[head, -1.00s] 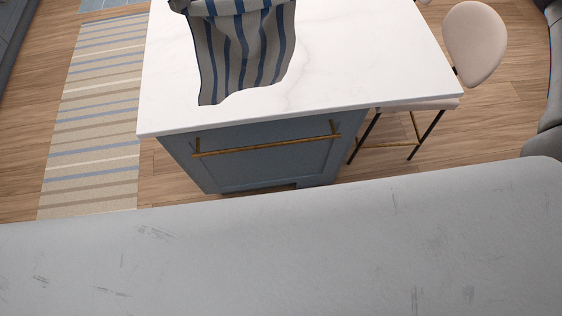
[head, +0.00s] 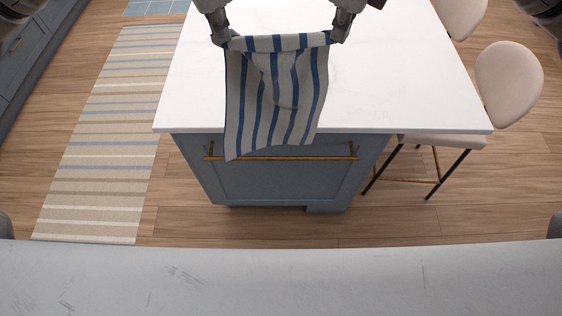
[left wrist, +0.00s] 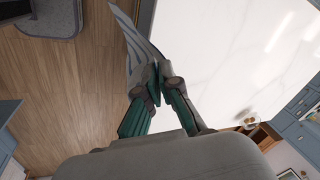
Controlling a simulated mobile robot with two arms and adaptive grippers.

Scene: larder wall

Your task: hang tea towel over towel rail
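The blue-and-grey striped tea towel (head: 276,100) hangs spread between my two grippers, its top edge folded over. It hangs over the near edge of the island top, and its lower left corner overlaps the left part of the brass towel rail (head: 320,158) in the picture. Whether it touches the rail I cannot tell. My left gripper (head: 222,38) is shut on the towel's top left corner. The left wrist view shows its fingers (left wrist: 158,75) closed on the striped cloth (left wrist: 138,45). My right gripper (head: 337,36) is shut on the top right corner.
The rail is on the blue-grey front panel (head: 280,185) of the island, below the white marble top (head: 420,100). Pale stools (head: 508,85) stand at the right. A striped rug (head: 110,130) lies on the wooden floor at the left.

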